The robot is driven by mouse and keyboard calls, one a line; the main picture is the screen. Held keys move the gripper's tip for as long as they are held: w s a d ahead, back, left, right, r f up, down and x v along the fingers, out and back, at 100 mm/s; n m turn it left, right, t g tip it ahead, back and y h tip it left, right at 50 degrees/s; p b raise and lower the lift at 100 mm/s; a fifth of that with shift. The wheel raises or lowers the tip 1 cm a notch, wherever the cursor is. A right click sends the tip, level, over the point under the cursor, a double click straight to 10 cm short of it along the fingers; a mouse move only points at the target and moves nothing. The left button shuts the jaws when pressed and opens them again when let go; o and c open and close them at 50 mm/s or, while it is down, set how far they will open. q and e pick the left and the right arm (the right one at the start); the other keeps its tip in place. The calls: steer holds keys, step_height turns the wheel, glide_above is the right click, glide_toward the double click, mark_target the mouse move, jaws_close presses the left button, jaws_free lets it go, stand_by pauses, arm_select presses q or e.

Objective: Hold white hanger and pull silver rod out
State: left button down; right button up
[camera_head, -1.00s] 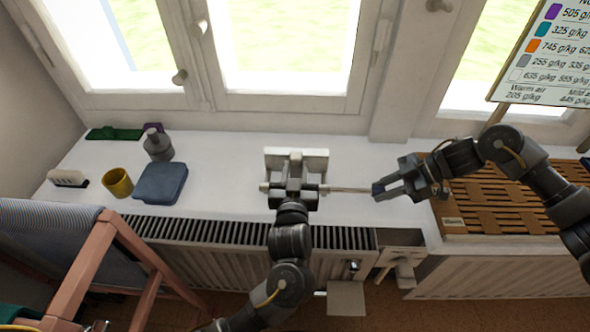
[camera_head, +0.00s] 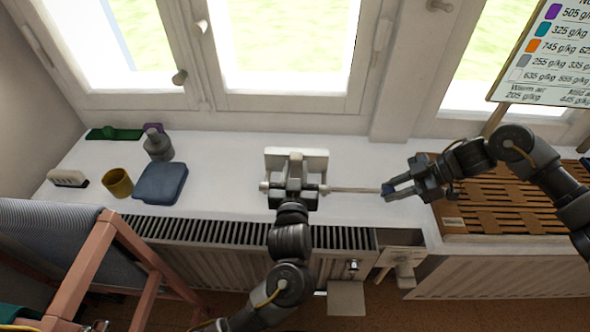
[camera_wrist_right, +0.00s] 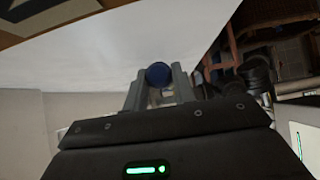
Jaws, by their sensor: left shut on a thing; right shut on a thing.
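The white hanger (camera_head: 312,160) stands on the white sill near the middle of the head view. My left gripper (camera_head: 294,186) is shut on it, covering part of its front. The silver rod (camera_head: 352,190) runs sideways from the hanger to the right and has a blue end (camera_head: 387,189). My right gripper (camera_head: 392,190) is shut on the rod at that blue end. In the right wrist view the round blue end (camera_wrist_right: 158,75) shows between the fingers. The rod's left end shows just left of my left gripper, so the rod still passes through the hanger.
A blue-grey box (camera_head: 160,183), a yellow cup (camera_head: 117,183), a grey bottle (camera_head: 158,146) and a white brush (camera_head: 67,178) stand on the left of the sill. A radiator (camera_head: 230,232) runs below the sill.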

steer(key=shift+d, duration=0.7)
steer(key=o, duration=1.1)
steer(key=shift+c, duration=0.2)
steer(key=v, duration=1.2)
arm_select(q)
steer(key=c, duration=1)
jaws_free()
